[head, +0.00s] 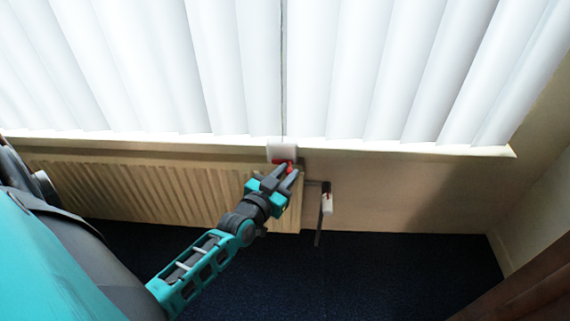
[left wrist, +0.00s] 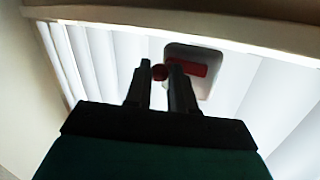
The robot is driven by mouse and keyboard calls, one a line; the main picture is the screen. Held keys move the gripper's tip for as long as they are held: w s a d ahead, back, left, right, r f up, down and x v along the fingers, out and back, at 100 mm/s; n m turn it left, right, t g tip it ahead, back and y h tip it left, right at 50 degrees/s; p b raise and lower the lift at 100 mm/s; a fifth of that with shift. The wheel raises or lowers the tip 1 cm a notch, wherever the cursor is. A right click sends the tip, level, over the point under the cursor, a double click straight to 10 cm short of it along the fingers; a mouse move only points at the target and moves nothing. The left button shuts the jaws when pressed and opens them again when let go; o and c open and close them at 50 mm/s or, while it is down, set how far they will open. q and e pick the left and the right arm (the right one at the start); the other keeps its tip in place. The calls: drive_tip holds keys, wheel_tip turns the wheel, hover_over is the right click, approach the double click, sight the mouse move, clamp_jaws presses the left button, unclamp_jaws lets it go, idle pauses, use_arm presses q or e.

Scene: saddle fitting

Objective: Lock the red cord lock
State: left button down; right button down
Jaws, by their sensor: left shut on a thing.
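The red cord lock (head: 281,163) is a small red part on a white block (head: 282,151) at the window sill's front edge, below the meeting line of the blinds. My left gripper (head: 287,170) reaches up to it from below, with its fingertips at the red part. In the left wrist view the two dark fingers (left wrist: 162,75) are close together, shut on a red piece (left wrist: 159,72) of the lock. More red (left wrist: 198,69) shows to the right on the white block (left wrist: 205,54). The fingers partly hide the lock. My right gripper is not in view.
White vertical blinds (head: 350,70) hang above the sill (head: 400,149). A ribbed radiator (head: 140,190) is below at left. A second white fitting with red (head: 327,203) stands on a dark post right of my gripper. Dark carpet (head: 400,275) is open.

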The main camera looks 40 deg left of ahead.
use_arm(q)
drive_tip(key=shift+d, duration=0.15)
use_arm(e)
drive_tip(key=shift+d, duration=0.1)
use_arm(q)
drive_tip(key=c, duration=1)
unclamp_jaws()
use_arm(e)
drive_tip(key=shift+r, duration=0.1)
use_arm(q)
drive_tip(key=shift+s, duration=0.4)
drive_tip(key=s+p, duration=0.1)
drive_tip(key=s, duration=0.3)
drive_tip(key=s+r+p, duration=0.1)
drive_tip(key=s, duration=0.3)
drive_tip(key=s+d+p, duration=0.1)
drive_tip(key=s, duration=0.3)
drive_tip(key=shift+r, duration=0.25)
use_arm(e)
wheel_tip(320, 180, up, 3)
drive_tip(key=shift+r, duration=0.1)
